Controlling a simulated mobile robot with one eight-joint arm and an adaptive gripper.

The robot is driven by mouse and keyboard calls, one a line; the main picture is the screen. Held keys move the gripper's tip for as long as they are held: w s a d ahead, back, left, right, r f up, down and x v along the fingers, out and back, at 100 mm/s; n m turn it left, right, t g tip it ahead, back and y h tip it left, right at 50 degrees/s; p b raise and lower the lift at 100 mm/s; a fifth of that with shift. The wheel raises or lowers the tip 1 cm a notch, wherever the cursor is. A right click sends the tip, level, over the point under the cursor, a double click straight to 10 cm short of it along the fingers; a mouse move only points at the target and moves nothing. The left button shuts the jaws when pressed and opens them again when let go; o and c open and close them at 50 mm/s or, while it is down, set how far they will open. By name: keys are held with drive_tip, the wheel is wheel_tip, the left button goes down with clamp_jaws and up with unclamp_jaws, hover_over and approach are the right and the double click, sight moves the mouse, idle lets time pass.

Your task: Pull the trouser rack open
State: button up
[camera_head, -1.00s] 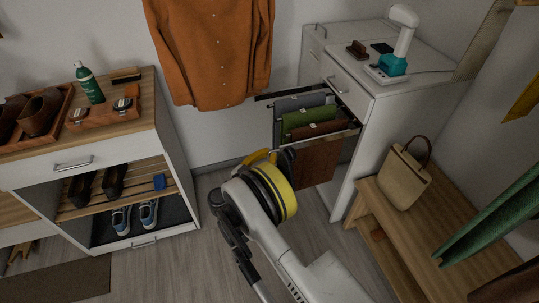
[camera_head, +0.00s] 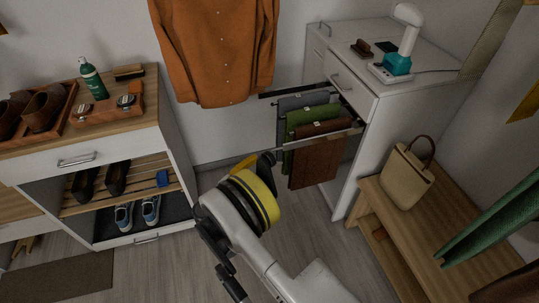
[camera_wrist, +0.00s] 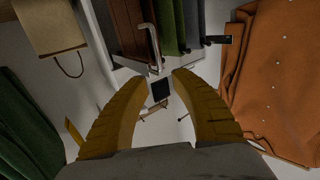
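The trouser rack (camera_head: 315,140) stands pulled out from the white cabinet, with its dark side rails showing. Grey, green and brown trousers (camera_head: 318,165) hang from it. In the wrist view a pale metal handle bar (camera_wrist: 151,46) lies just beyond the fingertips, beside the brown trousers (camera_wrist: 127,28). My gripper (camera_head: 254,160) is left of and below the rack's front, apart from it. In the wrist view its two yellow fingers (camera_wrist: 159,78) are spread with nothing gripped between them.
An orange shirt (camera_head: 215,50) hangs left of the rack. A wooden bench (camera_head: 430,215) with a beige handbag (camera_head: 405,178) stands at right. A shoe cabinet (camera_head: 80,160) stands at left. The floor between is clear.

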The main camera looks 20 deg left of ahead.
drive_tip(key=v, duration=0.5)
idle(0.3)
drive_tip(key=w+d+r+n+g, duration=0.2)
drive_tip(key=w+d+r+g, duration=0.2)
drive_tip(key=w+d+r, duration=0.7)
drive_tip(key=s+d+r+g+y, duration=0.1)
drive_tip(key=s+d+r+g, duration=0.25)
drive_tip(key=d+r, duration=0.8)
drive_tip(key=s+d+r+n+g+y, duration=0.1)
drive_tip(key=s+d+r, duration=0.1)
drive_tip(key=s+d, duration=0.4)
drive_tip(key=s+d+r+n+g+y, duration=0.1)
drive_tip(key=s+d+r+y, duration=0.15)
drive_tip(key=d, duration=0.55)
drive_tip(key=s+d+y, duration=0.1)
drive_tip(key=s+d, duration=0.1)
drive_tip(key=s, duration=0.6)
drive_tip(key=s+d+y, duration=0.1)
drive_tip(key=s+d, duration=0.2)
drive_tip(key=s, duration=0.5)
drive_tip(key=shift+d+f, duration=0.25)
drive_tip(key=shift+f, duration=0.2)
